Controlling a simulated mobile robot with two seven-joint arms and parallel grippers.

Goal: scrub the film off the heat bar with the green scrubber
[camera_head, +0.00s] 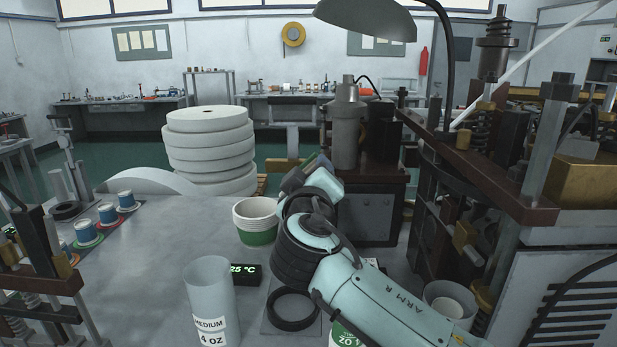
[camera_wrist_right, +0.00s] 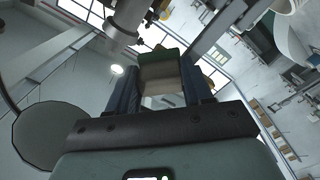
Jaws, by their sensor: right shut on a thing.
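My right gripper (camera_head: 308,172) reaches in over the bench at the centre of the head view. In the right wrist view, my right gripper (camera_wrist_right: 160,88) is shut on a small block with a green top and a brownish body, the green scrubber (camera_wrist_right: 160,68). The scrubber points away from the wrist, up toward a grey metal cylinder (camera_wrist_right: 130,14). I cannot tell whether it touches anything. I cannot pick out the heat bar or its film for certain; my arm hides part of the station behind it. My left gripper is not in view.
A grey post (camera_head: 346,125) stands on a dark cabinet (camera_head: 370,212) behind my gripper. A tall machine frame (camera_head: 490,180) crowds the right side.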

